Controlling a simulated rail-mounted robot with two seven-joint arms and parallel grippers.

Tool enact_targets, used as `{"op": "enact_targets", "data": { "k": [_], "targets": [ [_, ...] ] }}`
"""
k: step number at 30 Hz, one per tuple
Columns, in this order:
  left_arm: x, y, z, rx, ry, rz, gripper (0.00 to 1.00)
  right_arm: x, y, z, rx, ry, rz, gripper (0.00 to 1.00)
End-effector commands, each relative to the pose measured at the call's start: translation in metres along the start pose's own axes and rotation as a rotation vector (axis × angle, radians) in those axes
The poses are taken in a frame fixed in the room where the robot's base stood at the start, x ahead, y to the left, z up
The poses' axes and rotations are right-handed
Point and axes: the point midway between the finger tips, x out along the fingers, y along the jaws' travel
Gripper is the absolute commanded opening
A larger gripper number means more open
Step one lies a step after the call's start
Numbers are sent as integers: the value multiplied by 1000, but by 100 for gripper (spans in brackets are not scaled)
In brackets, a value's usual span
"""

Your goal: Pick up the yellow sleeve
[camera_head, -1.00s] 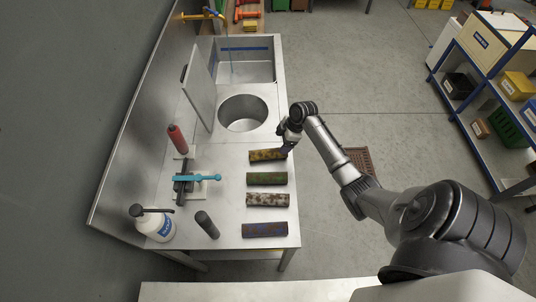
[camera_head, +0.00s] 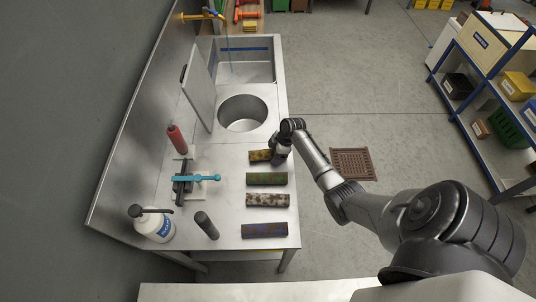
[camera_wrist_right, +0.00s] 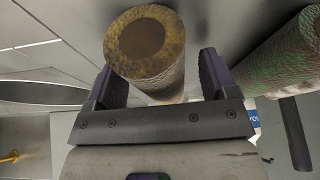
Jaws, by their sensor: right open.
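The yellow sleeve (camera_head: 259,156), a mottled yellow-brown tube, lies on the steel bench as the farthest of the row of tubes. My right gripper (camera_head: 276,157) is at its right end and hides part of that end. In the right wrist view the sleeve (camera_wrist_right: 150,38) has its round end towards the camera, between the two dark fingers. The fingers stand apart, one on each side of it, and the gripper is open. I cannot tell whether either finger touches it. My left gripper is not in view.
A green sleeve (camera_head: 267,179), a pale mottled sleeve (camera_head: 267,200) and a dark purple-blue sleeve (camera_head: 264,230) lie nearer in the row. A round basin (camera_head: 243,113) is beyond. A blue-handled clamp (camera_head: 197,178), red cylinder (camera_head: 177,138) and white bottle (camera_head: 155,226) stand left.

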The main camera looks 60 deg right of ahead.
Motion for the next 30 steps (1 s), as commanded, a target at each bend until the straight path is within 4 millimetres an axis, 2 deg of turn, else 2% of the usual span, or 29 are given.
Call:
{"op": "enact_targets", "data": {
  "k": [5, 21, 30],
  "targets": [
    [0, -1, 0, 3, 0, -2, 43, 0, 0, 0, 0, 0, 0, 77],
    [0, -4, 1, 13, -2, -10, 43, 0, 0, 0, 0, -1, 0, 25],
    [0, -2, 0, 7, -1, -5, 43, -2, 0, 0, 0, -1, 0, 24]
  ]
}}
